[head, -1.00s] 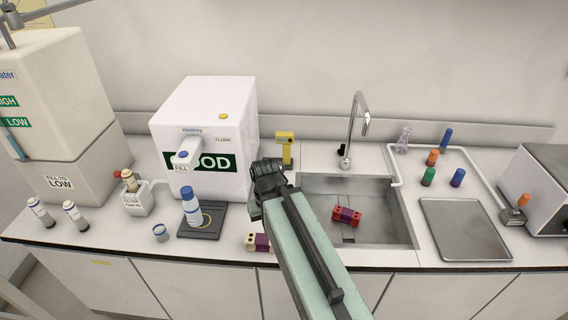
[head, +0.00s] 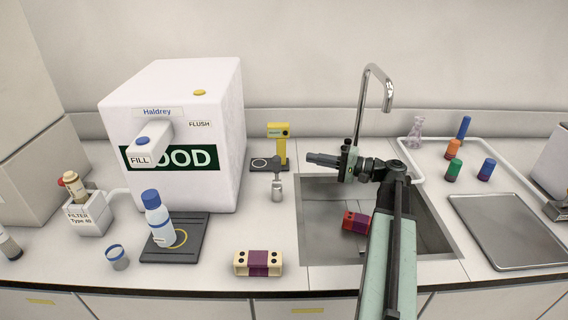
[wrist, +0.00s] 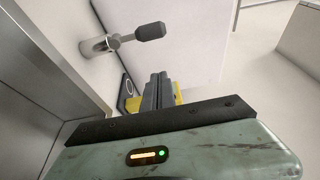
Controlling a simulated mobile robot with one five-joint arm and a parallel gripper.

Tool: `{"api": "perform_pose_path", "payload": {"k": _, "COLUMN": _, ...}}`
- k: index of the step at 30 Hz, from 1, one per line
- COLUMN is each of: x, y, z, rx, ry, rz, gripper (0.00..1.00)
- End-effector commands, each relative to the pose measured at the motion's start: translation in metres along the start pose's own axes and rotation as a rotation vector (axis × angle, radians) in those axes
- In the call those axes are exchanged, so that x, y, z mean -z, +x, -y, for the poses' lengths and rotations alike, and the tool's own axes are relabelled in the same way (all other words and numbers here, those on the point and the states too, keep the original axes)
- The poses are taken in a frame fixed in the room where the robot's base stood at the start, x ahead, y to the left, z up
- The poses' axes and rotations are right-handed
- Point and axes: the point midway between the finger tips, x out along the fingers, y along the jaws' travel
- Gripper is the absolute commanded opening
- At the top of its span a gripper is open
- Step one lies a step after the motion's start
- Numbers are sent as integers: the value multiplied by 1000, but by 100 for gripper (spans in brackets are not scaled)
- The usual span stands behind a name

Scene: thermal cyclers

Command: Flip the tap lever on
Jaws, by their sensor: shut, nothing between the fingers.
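A silver lever fitting (head: 277,190) with a dark handle stands on the counter left of the sink. The wrist view shows its dark handle (wrist: 149,32) and silver base (wrist: 92,45), at upper left. The curved chrome tap (head: 368,88) rises behind the sink. My gripper (head: 310,158) is shut and empty, above the sink's back left edge and pointing left. The head view shows a gap between its tips and the lever. In the wrist view the shut fingers (wrist: 158,90) are apart from the lever. My wrist hides the tap's base.
The sink (head: 325,225) holds a red and purple block (head: 355,222). A yellow device (head: 278,143) stands behind the lever. A white Haldrey box (head: 185,110) and a bottle (head: 157,217) are left. A cream and purple rack (head: 257,263) lies in front. A metal tray (head: 510,230) is right.

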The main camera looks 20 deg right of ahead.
Motion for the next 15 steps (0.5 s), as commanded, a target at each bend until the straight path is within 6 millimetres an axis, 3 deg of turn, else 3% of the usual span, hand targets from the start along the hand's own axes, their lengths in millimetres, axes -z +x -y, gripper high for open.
{"api": "perform_pose_path", "payload": {"k": 8, "x": 0, "y": 8, "z": 0, "rx": -2, "ry": 0, "rz": 0, "gripper": 0}}
{"api": "perform_pose_path", "payload": {"k": 15, "x": 0, "y": 56, "z": 0, "rx": -3, "ry": 0, "rz": 0, "gripper": 0}}
